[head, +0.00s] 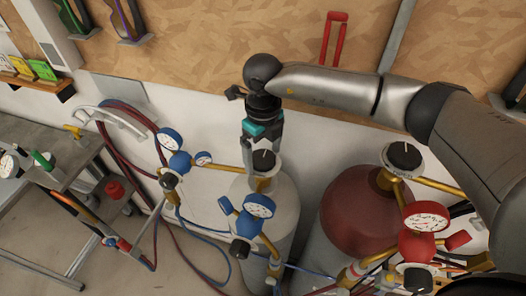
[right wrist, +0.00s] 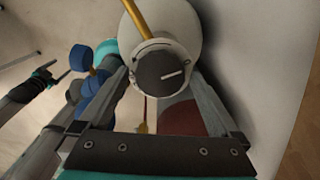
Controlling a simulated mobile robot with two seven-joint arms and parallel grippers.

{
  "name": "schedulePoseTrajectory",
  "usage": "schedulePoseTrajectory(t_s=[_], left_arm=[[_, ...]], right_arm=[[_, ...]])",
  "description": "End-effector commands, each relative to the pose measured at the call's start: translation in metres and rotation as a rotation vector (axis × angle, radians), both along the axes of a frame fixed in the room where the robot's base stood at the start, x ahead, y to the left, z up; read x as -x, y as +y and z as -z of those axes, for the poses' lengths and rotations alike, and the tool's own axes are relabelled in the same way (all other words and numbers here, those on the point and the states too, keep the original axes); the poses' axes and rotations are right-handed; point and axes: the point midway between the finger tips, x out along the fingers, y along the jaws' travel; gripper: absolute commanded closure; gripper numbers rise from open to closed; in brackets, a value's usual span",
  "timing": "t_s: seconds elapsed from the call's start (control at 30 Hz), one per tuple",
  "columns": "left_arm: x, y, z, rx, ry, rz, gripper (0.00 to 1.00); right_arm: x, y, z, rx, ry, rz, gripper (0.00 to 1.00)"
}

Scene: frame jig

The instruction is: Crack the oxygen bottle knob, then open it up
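The oxygen bottle (head: 274,205) is the pale cylinder with blue gauges, standing against the wall in the middle of the head view. Its black round knob (head: 264,160) with a white line sits on top. The right wrist view shows the knob (right wrist: 163,74) from above, its white line nearly level. My right gripper (head: 263,150) points down over the knob. Its two fingers are apart, one on each side of the knob in the wrist view; whether they touch it I cannot tell. My left gripper is not in view.
A dark red bottle (head: 353,215) with its own black knob (head: 404,156) and red gauge (head: 426,217) stands to the right. Blue gauges (head: 259,206) hang in front of the oxygen bottle. Hoses trail on the floor. A grey workbench (head: 75,150) stands at left.

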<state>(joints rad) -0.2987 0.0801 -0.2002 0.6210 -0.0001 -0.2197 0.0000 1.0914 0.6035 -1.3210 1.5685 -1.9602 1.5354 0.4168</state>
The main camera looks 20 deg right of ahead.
Motion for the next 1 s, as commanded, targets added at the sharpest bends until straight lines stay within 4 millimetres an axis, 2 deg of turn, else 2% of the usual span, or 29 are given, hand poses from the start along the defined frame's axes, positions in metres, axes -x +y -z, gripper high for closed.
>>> schedulePoseTrajectory(t_s=[0.07,0.67,1.0], left_arm=[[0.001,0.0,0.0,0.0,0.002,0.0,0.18],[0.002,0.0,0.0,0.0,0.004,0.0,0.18],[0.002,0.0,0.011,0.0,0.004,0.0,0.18]], right_arm=[[0.0,0.0,0.0,0.0,0.0,0.0,0.12],[0.0,0.0,-0.001,0.0,0.0,0.0,0.79],[-0.001,0.0,0.001,0.001,-0.003,-0.068,0.79]])
